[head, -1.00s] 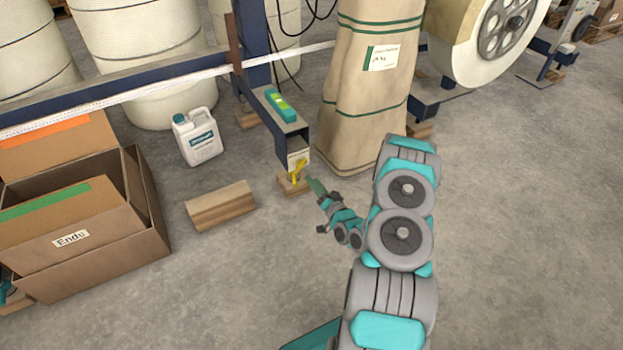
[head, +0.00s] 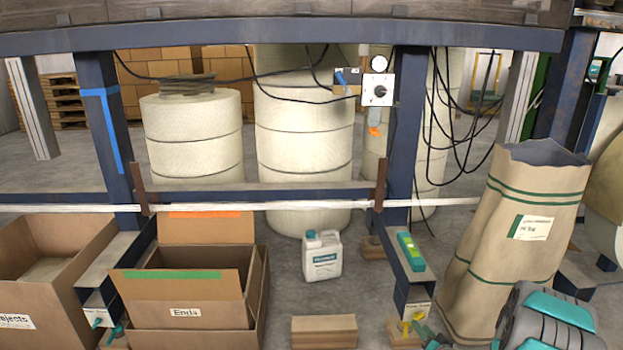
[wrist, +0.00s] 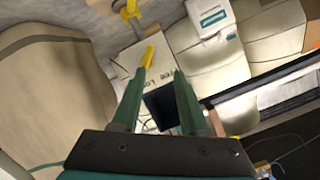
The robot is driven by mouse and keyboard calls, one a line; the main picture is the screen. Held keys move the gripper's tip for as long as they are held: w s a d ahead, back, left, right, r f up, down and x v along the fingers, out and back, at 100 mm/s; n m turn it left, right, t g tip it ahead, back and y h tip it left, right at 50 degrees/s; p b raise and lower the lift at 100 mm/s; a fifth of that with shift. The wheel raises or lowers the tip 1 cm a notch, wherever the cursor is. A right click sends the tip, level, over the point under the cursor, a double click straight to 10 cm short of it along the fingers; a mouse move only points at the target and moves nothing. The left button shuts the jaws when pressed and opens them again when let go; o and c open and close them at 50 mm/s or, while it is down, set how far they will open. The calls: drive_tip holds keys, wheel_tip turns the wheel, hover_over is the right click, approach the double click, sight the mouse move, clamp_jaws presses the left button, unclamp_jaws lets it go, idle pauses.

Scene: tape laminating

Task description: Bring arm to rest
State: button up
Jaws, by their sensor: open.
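My arm (head: 548,318) shows at the lower right edge of the head view. My gripper is mostly cut off at the bottom edge there, close to a yellow handle (head: 412,320) on the labelled end of a blue beam. In the wrist view my gripper (wrist: 162,75) has its two green fingers apart, with nothing held between them. Beyond the fingers are the pale labelled beam end (wrist: 126,62) and its dark opening (wrist: 165,105). A yellow piece (wrist: 148,57) shows beside the left fingertip; I cannot tell whether they touch.
A tall brown paper sack (head: 520,225) stands beside my arm. A green level-like block (head: 410,250) lies on the beam. A white jug (head: 322,255), a wooden block (head: 323,331) and open cardboard boxes (head: 190,290) stand to the left. A blue frame post (head: 404,130) rises behind.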

drive_tip(key=s+a+r+n+g+h+p, duration=0.2)
drive_tip(key=s+a+r+g, duration=0.15)
drive_tip(key=s+r, duration=0.45)
drive_tip(key=s+a+r+n+g+h+p, duration=0.15)
drive_tip(key=s+r+g, duration=0.3)
drive_tip(key=r, duration=0.75)
drive_tip(key=s+a+r+g+p, duration=0.1)
drive_tip(key=s+a+r, duration=0.3)
drive_tip(key=s, duration=0.7)
drive_tip(key=s+a+r+n+g+y+p, duration=0.1)
drive_tip(key=s+a+r+g, duration=0.3)
drive_tip(key=s+r, duration=0.3)
drive_tip(key=s+a+r+g+y+p, duration=0.1)
drive_tip(key=s+a+r, duration=0.4)
drive_tip(key=s, duration=1.1)
drive_tip(key=shift+a+r+n+g+p, duration=0.45)
drive_tip(key=shift+a+g, duration=0.25)
drive_tip(key=shift+g, duration=0.4)
drive_tip(key=shift+w, duration=0.1)
